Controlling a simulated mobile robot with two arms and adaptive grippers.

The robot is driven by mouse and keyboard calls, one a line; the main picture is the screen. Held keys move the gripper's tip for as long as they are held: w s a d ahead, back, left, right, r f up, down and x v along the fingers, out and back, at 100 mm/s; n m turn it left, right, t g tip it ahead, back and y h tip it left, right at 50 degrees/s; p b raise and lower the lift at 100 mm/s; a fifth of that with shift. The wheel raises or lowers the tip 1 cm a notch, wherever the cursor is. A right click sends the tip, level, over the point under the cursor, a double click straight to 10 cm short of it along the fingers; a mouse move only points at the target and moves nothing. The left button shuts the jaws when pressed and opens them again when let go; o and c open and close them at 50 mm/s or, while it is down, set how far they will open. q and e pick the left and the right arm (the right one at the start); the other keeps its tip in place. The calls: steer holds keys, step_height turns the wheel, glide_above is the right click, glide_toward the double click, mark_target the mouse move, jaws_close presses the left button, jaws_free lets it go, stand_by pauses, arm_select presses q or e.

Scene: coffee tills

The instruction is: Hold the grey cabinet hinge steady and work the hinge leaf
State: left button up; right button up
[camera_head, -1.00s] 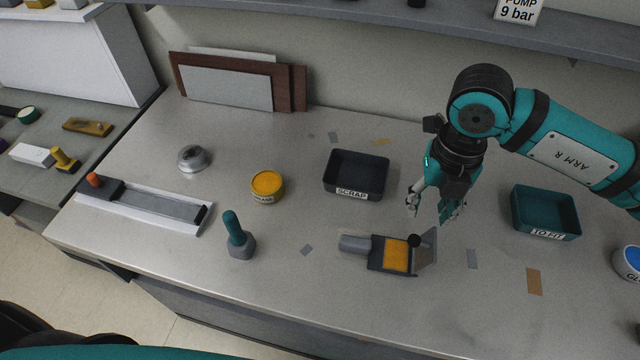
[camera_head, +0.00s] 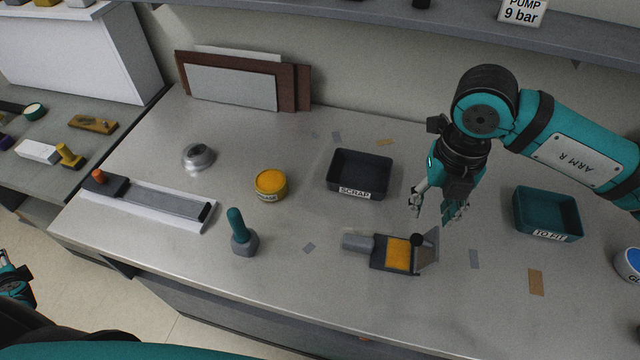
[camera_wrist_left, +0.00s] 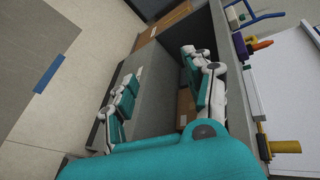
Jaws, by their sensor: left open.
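The grey cabinet hinge (camera_head: 386,255) appears to be the piece lying on the bench front. It has a grey barrel at its left, a dark plate with a yellow pad, and a grey leaf (camera_head: 428,251) with a black knob standing at an angle at its right. My right gripper (camera_head: 435,212) hangs open and empty, just behind and above the leaf end, apart from it. My left gripper (camera_head: 14,279) is partly in view at the lower left edge, far from the hinge. In the left wrist view its fingers (camera_wrist_left: 160,68) are spread with nothing between them.
A black SCRAP tray (camera_head: 358,174) stands behind the hinge and a teal TO FIT tray (camera_head: 547,213) to its right. A yellow tin (camera_head: 270,184), a teal-handled tool (camera_head: 241,233) and a long sanding-like fixture (camera_head: 150,203) stand left. Bare bench surrounds the hinge.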

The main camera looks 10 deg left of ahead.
arm_select(q)
steer(key=w+d+r+m+t+h, duration=0.2)
steer(key=w+r+m+t, duration=0.35)
steer(key=w+r, duration=0.7)
steer(key=w+d+r+m+t+h, duration=0.3)
steer(key=w+r+m, duration=0.65)
steer(key=w, duration=0.55)
steer(key=w+d+r+m+t+h, duration=0.1)
steer(key=w+d+r+m+h, duration=0.4)
steer(key=w+d+r+m, duration=0.55)
steer(key=w+d+m+g+h, duration=0.2)
steer(key=d+m+h, duration=0.1)
steer(key=d, duration=1.1)
steer(key=w+d+f+m+g+h, duration=0.15)
steer(key=d+m+h, duration=0.25)
steer(key=d, duration=1)
steer(key=w+d+m+g+h, duration=0.2)
steer(key=w+d+m+h, duration=0.1)
steer(key=d, duration=1)
steer(key=m+g+y, duration=0.3)
steer(key=m+g, duration=0.5)
steer(key=m, duration=0.3)
glide_above(350, 238)
steer(key=a, duration=0.6)
step_height(350, 238, down, 6)
steer(key=shift+h, duration=0.3)
steer(key=x, duration=1.6)
steer(key=shift+s+f, duration=0.1)
